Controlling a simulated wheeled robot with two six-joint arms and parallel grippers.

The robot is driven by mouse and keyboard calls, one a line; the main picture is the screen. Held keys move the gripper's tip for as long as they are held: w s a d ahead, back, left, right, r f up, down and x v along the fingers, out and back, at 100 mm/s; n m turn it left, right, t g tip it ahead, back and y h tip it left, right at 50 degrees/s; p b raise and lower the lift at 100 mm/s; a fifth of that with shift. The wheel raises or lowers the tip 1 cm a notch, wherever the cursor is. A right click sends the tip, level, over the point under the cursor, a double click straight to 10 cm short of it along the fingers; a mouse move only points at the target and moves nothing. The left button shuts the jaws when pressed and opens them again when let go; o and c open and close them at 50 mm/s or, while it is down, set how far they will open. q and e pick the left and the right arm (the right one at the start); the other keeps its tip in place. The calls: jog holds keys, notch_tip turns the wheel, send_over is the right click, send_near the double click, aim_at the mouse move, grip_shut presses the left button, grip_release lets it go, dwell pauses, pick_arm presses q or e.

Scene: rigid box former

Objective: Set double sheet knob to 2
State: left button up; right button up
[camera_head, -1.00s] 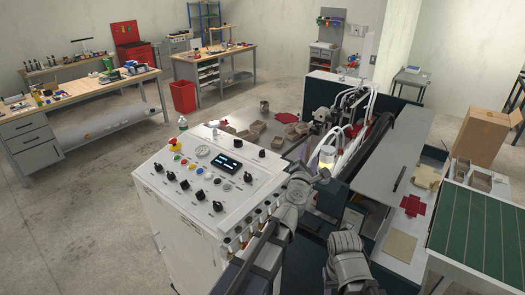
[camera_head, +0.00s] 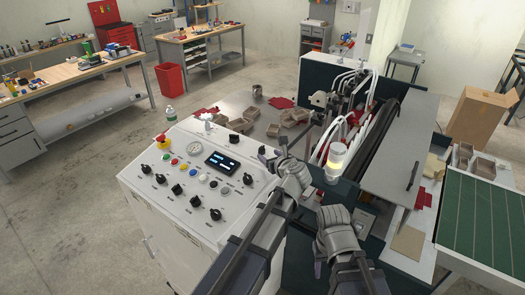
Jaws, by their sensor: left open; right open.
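The control panel (camera_head: 197,187) slopes on top of a white cabinet. Labels and pointer settings are too small to read, so I cannot tell which is the double sheet knob. The dark display (camera_head: 220,162) is lit. My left gripper (camera_head: 267,157) is open and empty near the panel's right back edge, apart from the knobs as far as I see. My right gripper (camera_head: 335,218) is right of the panel; its fingers show poorly.
Coloured buttons (camera_head: 176,162) lie among the knobs. Brown boxes (camera_head: 240,124) lie on the metal table behind. Floor left of the cabinet is clear.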

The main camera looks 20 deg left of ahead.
aim_at(263, 151)
pick_arm(q)
jog(key=b+x, duration=0.2)
jog(key=x, duration=0.5)
jog(key=shift+w+a+b, duration=0.1)
jog(key=shift+w+b, duration=0.05)
jog(key=shift+b, duration=0.15)
jog(key=shift+c, duration=0.2)
grip_shut()
